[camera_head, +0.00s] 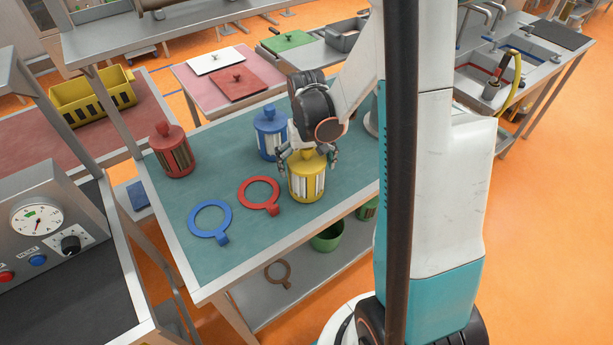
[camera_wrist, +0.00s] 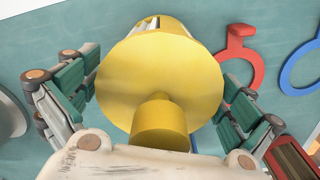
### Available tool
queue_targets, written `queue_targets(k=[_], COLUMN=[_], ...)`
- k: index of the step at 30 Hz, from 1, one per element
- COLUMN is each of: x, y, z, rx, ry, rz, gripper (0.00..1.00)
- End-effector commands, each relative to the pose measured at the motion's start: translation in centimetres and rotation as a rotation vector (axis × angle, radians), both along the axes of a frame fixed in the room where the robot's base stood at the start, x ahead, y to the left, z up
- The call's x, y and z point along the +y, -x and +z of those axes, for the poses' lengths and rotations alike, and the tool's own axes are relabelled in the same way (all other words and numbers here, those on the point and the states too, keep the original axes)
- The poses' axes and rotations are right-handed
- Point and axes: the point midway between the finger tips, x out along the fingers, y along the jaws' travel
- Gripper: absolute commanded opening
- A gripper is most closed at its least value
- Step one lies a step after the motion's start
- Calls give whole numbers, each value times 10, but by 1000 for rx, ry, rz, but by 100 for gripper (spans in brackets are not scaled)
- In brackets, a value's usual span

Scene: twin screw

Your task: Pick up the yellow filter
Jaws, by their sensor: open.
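The yellow filter (camera_head: 307,178) stands upright on the teal table top, with white pleats showing between its yellow bars. In the wrist view its round yellow lid and knob (camera_wrist: 160,85) fill the middle. My gripper (camera_head: 308,162) is above the filter, pointing down, with its fingers spread on both sides of the lid. The gripper also shows in the wrist view (camera_wrist: 160,108), open, with gaps between the fingers and the lid. The filter's knob is hidden by the gripper in the head view.
A blue filter (camera_head: 269,135) stands just behind the yellow one, and a red filter (camera_head: 173,153) stands at the left. A red ring wrench (camera_head: 260,194) and a blue ring wrench (camera_head: 211,221) lie flat in front. The table's front left is otherwise clear.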

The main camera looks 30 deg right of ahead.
Motion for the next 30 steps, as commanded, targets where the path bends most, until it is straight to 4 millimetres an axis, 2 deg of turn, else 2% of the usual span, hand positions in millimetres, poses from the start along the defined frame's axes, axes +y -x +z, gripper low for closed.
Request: queue_targets(k=[6,8,12,15,24,30], x=[0,0,0,0,0,0], y=[0,0,0,0,0,0], z=[-1,-1,0,0,2,21], rx=[0,0,0,0,0,0], ry=[0,0,0,0,0,0], rz=[0,0,0,0,0,0], gripper=[100,89,57,47,47,47])
